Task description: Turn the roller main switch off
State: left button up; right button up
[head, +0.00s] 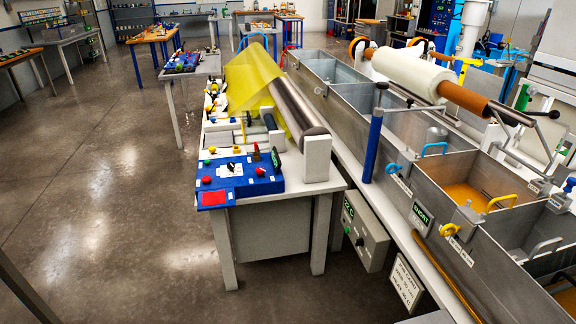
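A blue control panel (243,180) sits on the near end of the white roller table. It carries a small white plate with a dark switch (231,168), a red knob, a green button and a red square plate (214,198). A grey control box (365,232) hangs below the bath's edge, with a dark knob and a green light or button. No readable label shows which is the roller main switch, and the switch positions are too small to tell. Neither of my grippers is in view.
A long dark roller (298,106) with yellow film (253,80) lies behind the panel. Metal bath tanks (470,180) run along the right, with a white roll (412,75) above. A blue post (373,145) stands at the bath's edge. The floor (110,170) at left is clear.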

aim_at(260, 170)
jog(key=i+j+z, duration=0.55)
jog(key=j, duration=0.25)
jog(key=i+j+z, duration=0.25)
jog(key=j, duration=0.2)
